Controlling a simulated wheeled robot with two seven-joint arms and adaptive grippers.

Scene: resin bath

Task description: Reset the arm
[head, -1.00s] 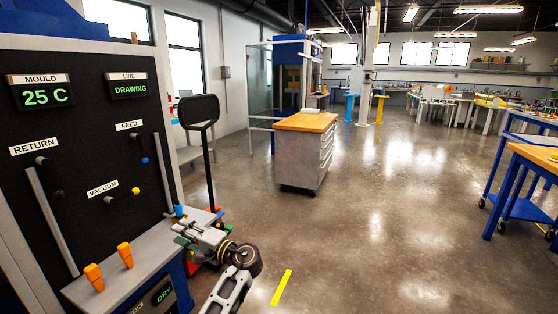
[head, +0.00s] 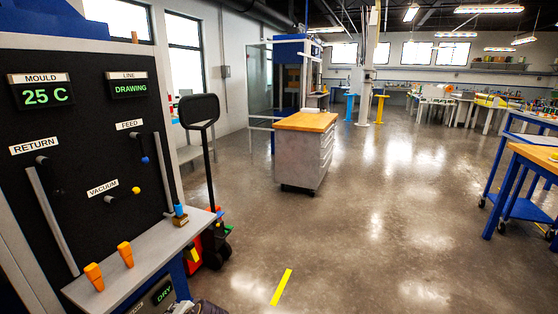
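Neither of my grippers can be made out in the head view. Only a dark piece of my arm (head: 207,307) shows at the bottom edge, left of the middle. The gripper on that arm is out of the picture or hidden below the edge. No arm of mine stands over the grey shelf (head: 140,262) of the panel.
A black panel (head: 75,120) stands at the left. On its shelf are two orange pegs (head: 94,277) and a blue-topped brass fitting (head: 180,215). A pallet truck (head: 215,240) stands just behind. A wood-topped cabinet (head: 303,155) is farther back. The floor right of it is open.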

